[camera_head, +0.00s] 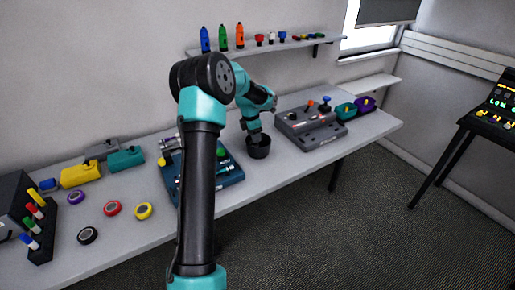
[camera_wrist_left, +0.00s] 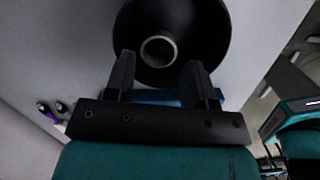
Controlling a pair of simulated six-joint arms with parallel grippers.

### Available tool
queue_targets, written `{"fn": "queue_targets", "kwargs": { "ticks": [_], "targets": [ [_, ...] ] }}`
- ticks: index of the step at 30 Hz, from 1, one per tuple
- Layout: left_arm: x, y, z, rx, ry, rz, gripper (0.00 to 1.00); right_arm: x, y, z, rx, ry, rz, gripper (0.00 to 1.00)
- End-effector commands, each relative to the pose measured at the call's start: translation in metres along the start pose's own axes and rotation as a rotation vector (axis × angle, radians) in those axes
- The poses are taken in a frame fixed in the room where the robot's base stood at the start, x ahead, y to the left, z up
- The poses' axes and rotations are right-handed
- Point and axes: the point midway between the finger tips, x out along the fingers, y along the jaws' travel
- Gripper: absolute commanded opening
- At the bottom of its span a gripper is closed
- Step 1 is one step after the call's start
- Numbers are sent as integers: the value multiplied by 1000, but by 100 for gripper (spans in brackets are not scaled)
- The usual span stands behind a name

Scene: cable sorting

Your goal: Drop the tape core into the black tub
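The black tub (camera_head: 259,152) stands on the table, left of the grey control box. My left gripper (camera_head: 253,132) is right above it, pointing down. In the left wrist view the round dark tub (camera_wrist_left: 205,25) fills the top middle. A pale ring, the tape core (camera_wrist_left: 158,38), shows inside the tub's outline. The two fingers of my left gripper (camera_wrist_left: 159,62) are apart, and the ring lies between them in the picture without visibly touching either. I cannot tell whether the ring rests on the tub's floor. My right gripper is not in view.
A grey control box (camera_head: 312,128) stands right of the tub, and a blue device (camera_head: 225,176) stands to its left. Several tape rolls, such as a red one (camera_head: 112,208), lie at the left. A shelf (camera_head: 280,46) with bottles is above.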

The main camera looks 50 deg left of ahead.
Motion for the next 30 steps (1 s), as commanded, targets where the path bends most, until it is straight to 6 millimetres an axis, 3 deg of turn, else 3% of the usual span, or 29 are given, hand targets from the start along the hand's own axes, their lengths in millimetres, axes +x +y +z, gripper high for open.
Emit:
{"fn": "queue_targets", "kwargs": {
  "ticks": [6, 17, 23, 30],
  "targets": [
    [0, 0, 0, 0, 0, 0, 70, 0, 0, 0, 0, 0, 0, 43],
    [-6, 0, 0, 0, -1, 1, 70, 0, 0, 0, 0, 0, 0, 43],
    [-29, 0, 1, 0, -2, 2, 70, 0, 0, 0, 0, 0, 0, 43],
    [-74, 0, 1, 0, -3, 4, 70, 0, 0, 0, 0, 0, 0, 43]
  ]
}}
